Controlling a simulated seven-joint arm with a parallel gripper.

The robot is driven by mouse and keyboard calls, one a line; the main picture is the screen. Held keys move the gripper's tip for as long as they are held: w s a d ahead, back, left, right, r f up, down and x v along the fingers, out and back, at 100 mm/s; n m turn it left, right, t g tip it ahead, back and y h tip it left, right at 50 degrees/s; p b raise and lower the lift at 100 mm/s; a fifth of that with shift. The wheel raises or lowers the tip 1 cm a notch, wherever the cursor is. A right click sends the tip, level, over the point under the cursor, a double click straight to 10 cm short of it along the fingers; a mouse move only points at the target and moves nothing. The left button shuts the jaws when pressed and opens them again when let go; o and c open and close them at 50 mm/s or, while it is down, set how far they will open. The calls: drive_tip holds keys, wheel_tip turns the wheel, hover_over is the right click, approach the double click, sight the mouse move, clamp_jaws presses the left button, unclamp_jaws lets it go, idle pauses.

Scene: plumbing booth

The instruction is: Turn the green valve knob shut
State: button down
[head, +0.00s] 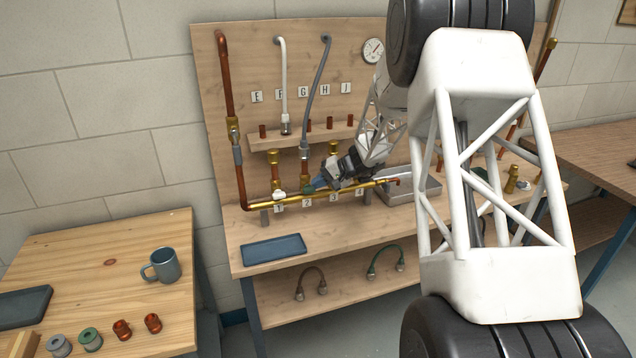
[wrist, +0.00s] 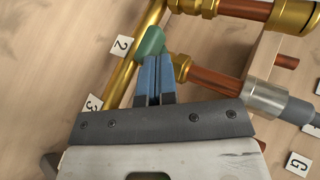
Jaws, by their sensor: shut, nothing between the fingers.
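The green valve knob (wrist: 150,43) sits on the brass pipe near label 2 in the wrist view. In the head view the green knob (head: 308,189) shows small on the horizontal brass pipe (head: 345,190), right of a white knob (head: 279,195). My gripper (wrist: 154,57) has its blue fingers together, with nothing between them. The fingertips are right at the green knob and seem to touch or overlap its lower edge; I cannot tell which. In the head view my gripper (head: 318,183) comes from the right, just beside the knob.
Copper risers and brass fittings (wrist: 180,67) stand close beside the fingers. A grey hose (head: 313,100) hangs behind. A blue tray (head: 274,250) lies on the bench front. A mug (head: 162,265) and loose fittings are on the left table.

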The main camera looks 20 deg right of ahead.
drive_tip(key=shift+r, duration=0.25)
drive_tip(key=shift+r, duration=0.55)
idle(0.5)
drive_tip(key=w+a+r+v, duration=0.1)
drive_tip(key=r+v, duration=0.1)
drive_tip(key=v, duration=1)
drive_tip(key=shift+r, duration=0.15)
drive_tip(key=shift+s, duration=0.1)
idle(0.4)
